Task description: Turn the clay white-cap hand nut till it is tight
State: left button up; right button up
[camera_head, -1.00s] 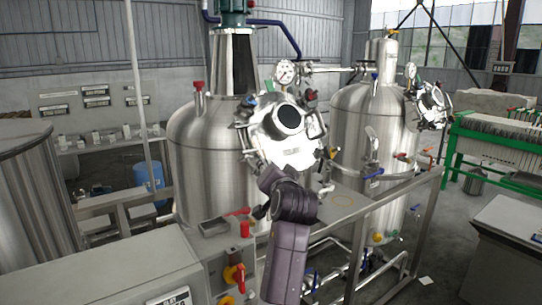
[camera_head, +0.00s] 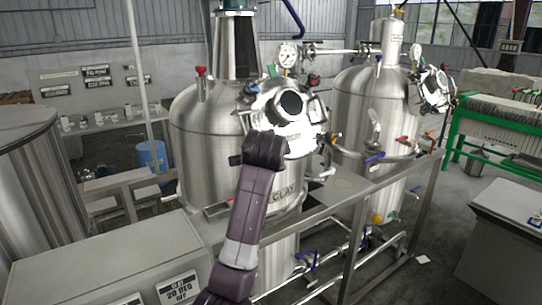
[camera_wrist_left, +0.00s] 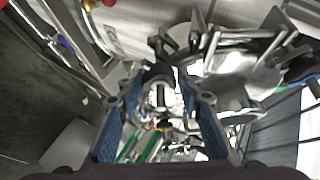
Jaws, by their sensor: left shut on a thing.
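The clay tank (camera_head: 205,150) is the near steel vessel, with a "CLAY" label on its side. Its round manway cover (camera_head: 274,112) faces me and has hand nuts with coloured caps around its rim. My left arm reaches up to the cover's lower left rim, and its wrist hides the gripper fingers in the head view. In the left wrist view, the blue-padded fingers of my left gripper (camera_wrist_left: 168,90) are close together on a small part at the rim, apparently the white-cap hand nut. Its cap colour cannot be told there. My right gripper is not in view.
A pressure gauge (camera_head: 287,56) and pipe stand above the cover. A second steel tank (camera_head: 362,110) with its own cover is behind right. A steel frame rail (camera_head: 345,190) with valves runs in front. A grey cabinet (camera_head: 110,262) is at lower left.

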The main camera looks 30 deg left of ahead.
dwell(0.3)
pick_arm(q)
jog(key=o, duration=1.2)
jog(key=shift+c, duration=0.2)
jog(key=v, duration=1.2)
